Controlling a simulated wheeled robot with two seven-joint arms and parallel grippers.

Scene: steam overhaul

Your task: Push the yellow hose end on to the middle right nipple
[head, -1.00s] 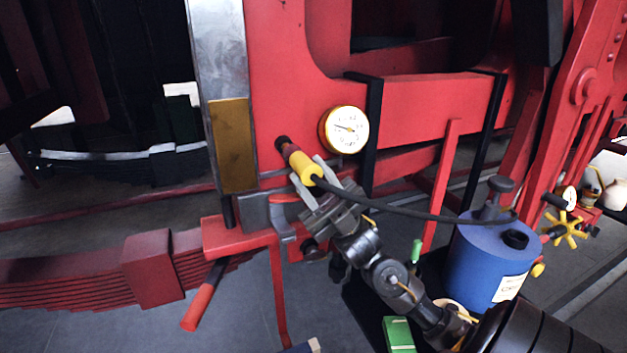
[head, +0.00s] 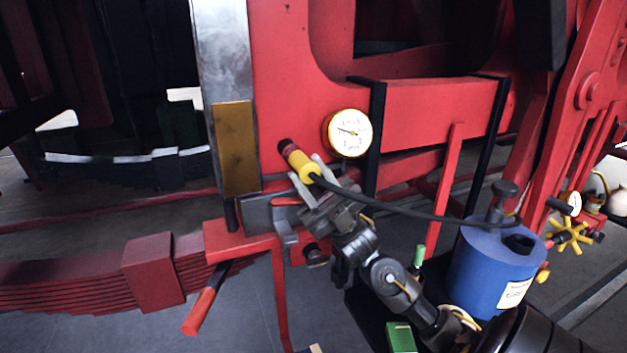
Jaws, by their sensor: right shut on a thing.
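The yellow hose end (head: 297,158) is held in my right gripper (head: 309,174), which is shut on it. Its tip points up and left at a dark red nipple (head: 284,146) on the red frame. The tip and the nipple meet in the picture; I cannot tell how far the hose end is on. The black hose (head: 420,206) runs from the hose end right to the blue tank. My left gripper is not in view.
A round white gauge (head: 347,133) sits just right of the hose end. The blue tank (head: 490,265) stands at the lower right. A red-handled lever (head: 204,303) hangs below the bracket. A green box (head: 400,337) is at the bottom.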

